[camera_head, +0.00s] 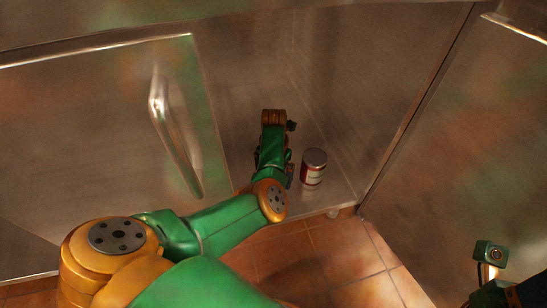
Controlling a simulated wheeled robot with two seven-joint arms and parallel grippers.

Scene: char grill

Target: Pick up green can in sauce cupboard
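My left arm reaches into the open metal cupboard (340,60). The end of this arm, with my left gripper (290,150), is inside the cupboard, just left of a can. Its fingers are dark and mostly hidden by the wrist, so I cannot tell whether they are open or shut. The can (313,170) stands upright on the cupboard floor, with a silver lid and a red and white label. I see no green can; the arm hides part of the cupboard floor. Part of my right arm (490,254) shows at the lower right edge; its gripper fingers are not clearly visible.
A metal door with a long bar handle (175,135) is at the left. A metal panel (470,150) stands at the right of the opening. The tiled floor (345,255) lies in front, below the cupboard's front edge. The cupboard floor right of the can looks clear.

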